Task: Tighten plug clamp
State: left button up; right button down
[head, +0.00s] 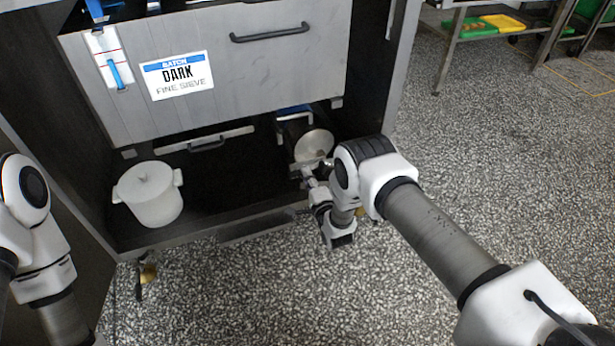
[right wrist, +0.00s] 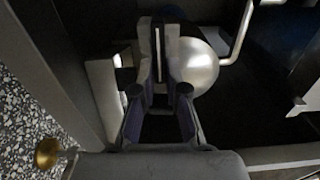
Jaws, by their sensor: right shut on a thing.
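A round, pale metal plug (head: 313,146) sits at the right inside the low open bay, and shows as a shiny dome in the right wrist view (right wrist: 200,66). My right gripper (head: 306,174) is at the near left of the plug, low in the bay. In the right wrist view its fingers (right wrist: 159,60) are closed on a thin, pale upright piece (right wrist: 158,48) just left of the dome. This looks like the handle of the plug clamp; the fingers hide most of it. My left arm shows at the left edge, but its gripper is out of sight.
A white lidded pot (head: 148,205) stands at the left of the bay. A bent metal bar (right wrist: 240,38) passes beside the dome. Speckled floor (head: 480,170) is clear at right.

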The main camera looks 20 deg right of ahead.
jog(key=c, duration=1.2)
grip_release()
jog(key=shift+s, duration=0.1)
jog(key=s, duration=0.8)
jog(key=shift+d, duration=0.15)
jog(key=shift+w, duration=0.1)
